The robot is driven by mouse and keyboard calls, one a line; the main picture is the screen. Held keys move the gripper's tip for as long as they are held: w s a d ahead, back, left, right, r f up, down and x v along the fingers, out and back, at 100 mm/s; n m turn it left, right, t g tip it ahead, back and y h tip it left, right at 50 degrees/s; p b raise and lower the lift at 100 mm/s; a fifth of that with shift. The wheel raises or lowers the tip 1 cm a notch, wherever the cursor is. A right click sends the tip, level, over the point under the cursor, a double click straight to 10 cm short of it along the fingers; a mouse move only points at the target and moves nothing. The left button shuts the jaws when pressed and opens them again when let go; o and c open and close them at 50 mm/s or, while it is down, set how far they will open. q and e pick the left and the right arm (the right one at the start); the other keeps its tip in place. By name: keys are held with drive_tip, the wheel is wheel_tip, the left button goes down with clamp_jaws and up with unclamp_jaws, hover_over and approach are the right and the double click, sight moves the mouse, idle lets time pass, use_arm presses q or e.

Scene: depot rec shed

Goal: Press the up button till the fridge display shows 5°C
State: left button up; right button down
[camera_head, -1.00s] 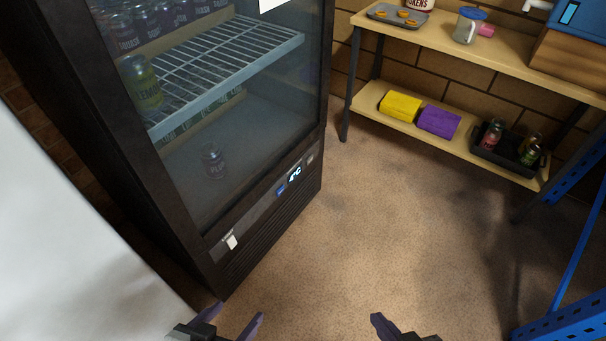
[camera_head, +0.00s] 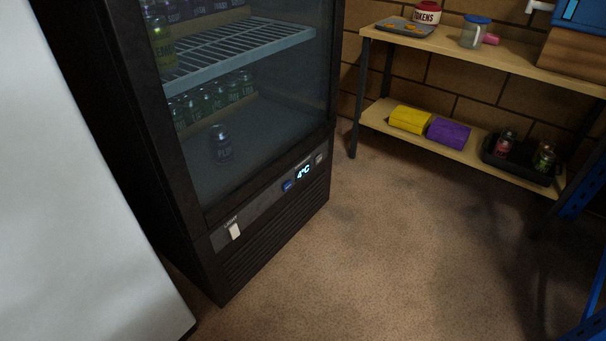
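The black glass-door fridge (camera_head: 275,245) stands left of centre. Its display (camera_head: 303,172) on the lower front panel is lit and reads 4°C. A blue button (camera_head: 287,186) sits left of the display and a small pale grey button (camera_head: 319,159) sits right of it; I cannot read their markings, so I cannot tell which one is up. A white light switch (camera_head: 235,231) is at the panel's left end. Neither of my grippers shows in the head view now.
A white surface (camera_head: 75,200) fills the left side. A blue rack (camera_head: 590,325) is at the right edge. The floor before the fridge is clear.

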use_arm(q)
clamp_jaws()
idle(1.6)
